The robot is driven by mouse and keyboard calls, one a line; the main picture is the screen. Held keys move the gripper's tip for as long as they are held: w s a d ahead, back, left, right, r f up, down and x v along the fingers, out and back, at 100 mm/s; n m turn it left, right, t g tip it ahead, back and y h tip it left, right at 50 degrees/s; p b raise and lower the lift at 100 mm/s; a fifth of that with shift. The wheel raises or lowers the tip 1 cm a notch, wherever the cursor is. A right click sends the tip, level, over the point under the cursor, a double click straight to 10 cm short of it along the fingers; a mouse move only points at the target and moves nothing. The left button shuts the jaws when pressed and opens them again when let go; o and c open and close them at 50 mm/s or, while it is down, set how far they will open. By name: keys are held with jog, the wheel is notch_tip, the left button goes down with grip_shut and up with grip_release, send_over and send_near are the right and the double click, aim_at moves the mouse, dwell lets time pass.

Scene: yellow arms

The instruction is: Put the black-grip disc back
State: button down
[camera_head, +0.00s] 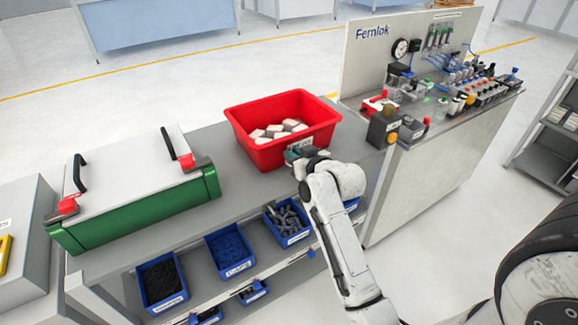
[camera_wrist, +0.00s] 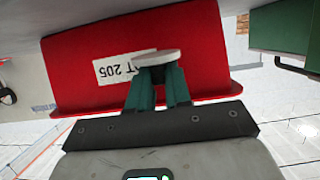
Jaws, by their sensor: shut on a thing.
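My gripper (camera_head: 300,155) is at the front of the red bin (camera_head: 252,118), low beside its front wall. In the wrist view its two green fingers (camera_wrist: 158,84) are shut on a pale, round-edged disc (camera_wrist: 157,58). A dark part seems to sit between the fingertips under the disc; I cannot tell its colour surely. The disc is in front of the bin wall, partly over the white label ending in "T 205". In the head view the disc is hidden by the gripper. Several pale pieces (camera_head: 275,130) lie in the bin.
A green-based case (camera_head: 140,218) with a pale lid, black handles and red clamps stands left on the grey bench (camera_head: 232,185). Blue bins (camera_head: 228,250) of parts hang below the front edge. The Fernlok fixture bench (camera_head: 440,135) is at right. Bare bench lies between case and bin.

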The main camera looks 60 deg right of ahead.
jog(key=shift+w+a+f, duration=0.15)
jog(key=shift+w+f, duration=0.35)
jog(key=shift+f, duration=0.15)
jog(key=shift+w+a+f+p, duration=0.15)
jog(key=shift+f+p, duration=0.1)
jog(key=shift+f, duration=0.7)
jog(key=shift+w+f+p, duration=0.1)
jog(key=shift+f+p, duration=0.1)
jog(key=shift+f, duration=0.7)
jog(key=shift+f, duration=0.1)
jog(key=c, duration=1)
grip_release()
jog(key=shift+s, duration=0.1)
